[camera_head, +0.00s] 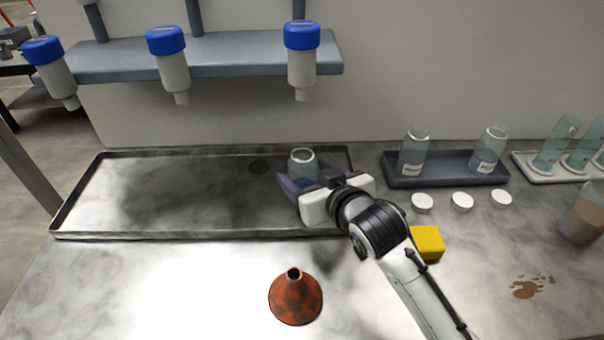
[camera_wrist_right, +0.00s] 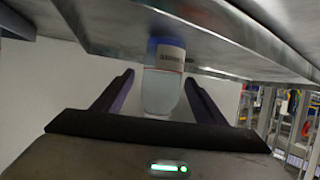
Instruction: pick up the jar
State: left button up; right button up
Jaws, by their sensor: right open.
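The jar (camera_head: 303,160) is clear glass with a pale rim. It stands upright at the right part of the large metal tray (camera_head: 110,225) in the head view. My right gripper (camera_head: 299,183) is open, with its purple fingers on either side of the jar's lower part. In the right wrist view the jar (camera_wrist_right: 160,92) shows between the two open fingers (camera_wrist_right: 157,90), with a white label and a blue band near its upper picture end. Gaps show between the jar and both fingers. The gripper hides the jar's base in the head view. My left gripper is not in view.
Blue-capped filters (camera_head: 302,60) hang from a grey shelf (camera_head: 230,55) above the tray. A red-brown funnel (camera_head: 295,298) and a yellow block (camera_head: 428,243) are on the table near my arm. A dark tray (camera_head: 445,178) with two labelled jars stands right, with white lids (camera_head: 461,201) before it.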

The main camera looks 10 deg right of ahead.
jog(key=x, duration=0.5)
jog(key=shift+a+f, duration=0.1)
jog(key=shift+a, duration=0.05)
jog(key=c, duration=1.3)
jog(key=shift+o, duration=0.2)
jog(key=shift+r, duration=0.25)
jog(key=shift+r, duration=1.6)
jog(key=s+d, duration=0.1)
jog(key=s, duration=0.4)
jog(key=s+d, duration=0.1)
jog(key=s, duration=0.5)
jog(key=s+d+b, duration=0.1)
jog(key=s, duration=0.5)
jog(key=shift+s+d, duration=0.25)
